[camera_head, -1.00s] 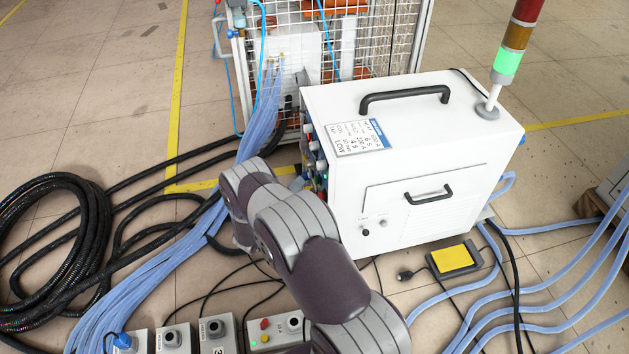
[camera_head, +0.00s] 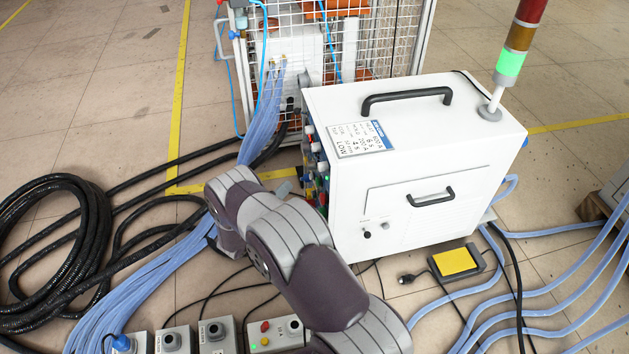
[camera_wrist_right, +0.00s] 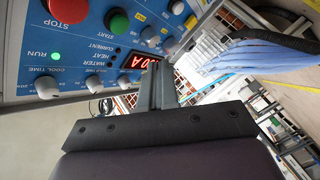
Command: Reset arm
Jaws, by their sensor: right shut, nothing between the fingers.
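My right arm (camera_head: 290,235) reaches in from the bottom of the head view, bent beside the left face of the white heater cabinet (camera_head: 425,220). Its fingers cannot be made out there. In the right wrist view my right gripper (camera_wrist_right: 157,75) is shut and empty, in front of the heater's blue control panel (camera_wrist_right: 100,45). The panel appears upside down, with a red STOP button (camera_wrist_right: 68,8), a green START button (camera_wrist_right: 117,20), a lit green RUN lamp (camera_wrist_right: 55,58) and a red display (camera_wrist_right: 135,62) partly hidden by the fingers. My left gripper is not in view.
A wire cage (camera_head: 350,50) stands behind the cabinet. Blue hoses (camera_head: 165,260) and coiled black cable (camera_head: 95,230) lie left of my arm. Small control boxes (camera_head: 215,335) stand at the front, and a yellow pedal (camera_head: 456,261) lies by the cabinet. A signal tower (camera_head: 508,65) shows green.

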